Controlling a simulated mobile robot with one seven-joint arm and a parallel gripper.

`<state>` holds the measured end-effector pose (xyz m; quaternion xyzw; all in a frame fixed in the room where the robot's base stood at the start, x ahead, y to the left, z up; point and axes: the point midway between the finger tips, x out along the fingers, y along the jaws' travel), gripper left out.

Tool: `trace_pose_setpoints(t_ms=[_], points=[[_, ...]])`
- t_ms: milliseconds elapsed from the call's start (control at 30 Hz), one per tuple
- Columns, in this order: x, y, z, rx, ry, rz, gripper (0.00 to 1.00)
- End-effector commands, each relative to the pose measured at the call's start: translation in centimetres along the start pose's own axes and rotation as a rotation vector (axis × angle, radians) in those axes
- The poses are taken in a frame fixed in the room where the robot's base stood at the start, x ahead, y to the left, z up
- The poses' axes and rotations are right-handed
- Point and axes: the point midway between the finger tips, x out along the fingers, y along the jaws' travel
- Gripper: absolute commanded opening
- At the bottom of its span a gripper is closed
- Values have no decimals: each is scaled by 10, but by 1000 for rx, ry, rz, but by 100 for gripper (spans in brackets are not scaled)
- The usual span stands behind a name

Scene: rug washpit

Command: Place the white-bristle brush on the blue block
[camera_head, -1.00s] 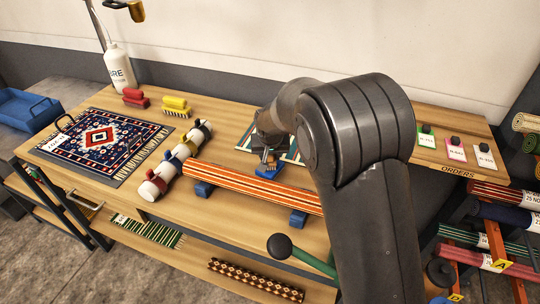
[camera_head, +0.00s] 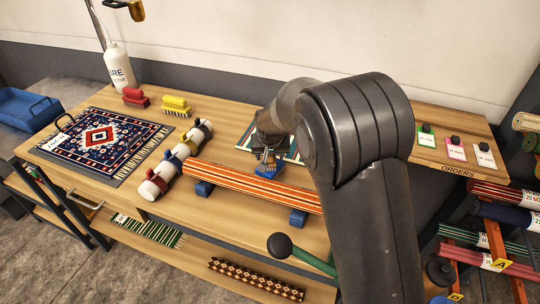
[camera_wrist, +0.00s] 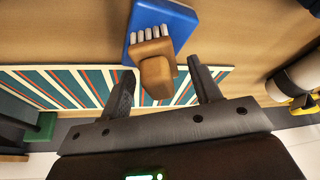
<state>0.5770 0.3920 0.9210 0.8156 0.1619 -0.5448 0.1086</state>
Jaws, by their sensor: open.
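The white-bristle brush has a brown wooden body (camera_wrist: 156,72) and a row of white bristles (camera_wrist: 150,34). In the wrist view its bristle end lies over the blue block (camera_wrist: 165,14), and its body reaches back between my fingers. My gripper (camera_wrist: 164,94) is open, with a finger on each side of the brush and gaps showing. In the head view the brush (camera_head: 267,162) is small at the blue block (camera_head: 269,173), just below my gripper (camera_head: 268,150). My arm hides part of this area. I cannot tell exactly how the bristles touch the block.
A striped rug (camera_wrist: 55,86) lies under my gripper. A rolled orange striped rug (camera_head: 250,186) rests on blue supports in front.

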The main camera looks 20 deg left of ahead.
Motion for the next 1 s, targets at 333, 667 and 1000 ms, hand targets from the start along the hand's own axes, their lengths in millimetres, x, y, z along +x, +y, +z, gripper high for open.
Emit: trace_pose_setpoints(t_ms=[333,667,1000], points=[[-62,0,-1,-1,4,-2,57],[-112,-1,0,-1,1,-1,57],[-119,0,0,0,0,0,57]])
